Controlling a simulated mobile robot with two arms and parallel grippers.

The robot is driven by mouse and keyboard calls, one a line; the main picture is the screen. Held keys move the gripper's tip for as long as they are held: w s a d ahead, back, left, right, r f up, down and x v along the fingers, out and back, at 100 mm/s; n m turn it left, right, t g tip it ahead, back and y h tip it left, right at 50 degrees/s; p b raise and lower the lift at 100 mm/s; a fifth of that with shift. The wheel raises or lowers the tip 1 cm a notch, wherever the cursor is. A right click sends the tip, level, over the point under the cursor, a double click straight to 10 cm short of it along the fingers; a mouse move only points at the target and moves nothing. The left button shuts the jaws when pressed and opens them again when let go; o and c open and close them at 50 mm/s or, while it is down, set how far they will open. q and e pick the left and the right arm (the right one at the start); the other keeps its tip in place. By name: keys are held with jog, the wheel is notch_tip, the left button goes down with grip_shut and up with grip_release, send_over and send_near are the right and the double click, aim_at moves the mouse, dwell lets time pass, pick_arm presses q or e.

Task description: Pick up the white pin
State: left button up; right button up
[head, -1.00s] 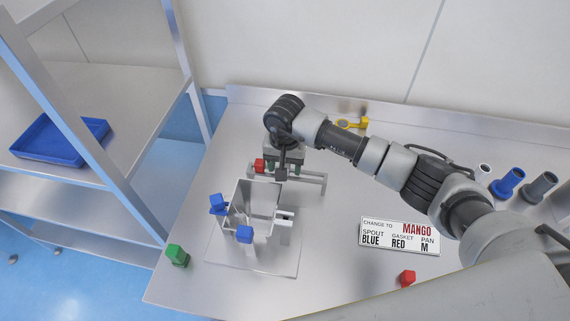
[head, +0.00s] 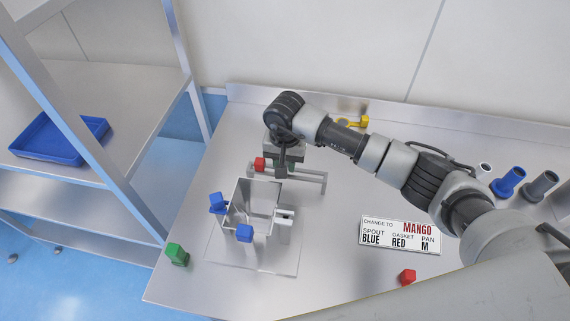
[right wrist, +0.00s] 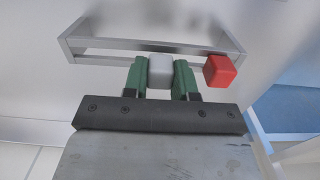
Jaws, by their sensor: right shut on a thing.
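The white pin (right wrist: 160,72) shows as a pale grey-white block between the two green fingers of my right gripper (right wrist: 160,78) in the right wrist view. The fingers touch it on both sides. In the head view my right gripper (head: 283,171) is over the metal rack (head: 312,179) behind the open metal box; the pin is not clear there. I cannot tell whether the pin is still seated in the rack. My left gripper is not in view.
A red pin (head: 260,164) stands close beside my right gripper. The metal box (head: 252,207) has blue-headed pins (head: 244,233) on it.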

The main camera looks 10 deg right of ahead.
jog(key=shift+r, duration=0.4)
notch_tip(320, 180, up, 3)
jog(key=shift+f+b, duration=0.2)
jog(key=shift+b, duration=0.7)
jog(key=s+d+r+b, duration=0.3)
jog(key=s+d+r, duration=0.4)
jog(key=s+d, duration=0.1)
jog(key=shift+s, duration=0.35)
jog(key=shift+w, duration=0.1)
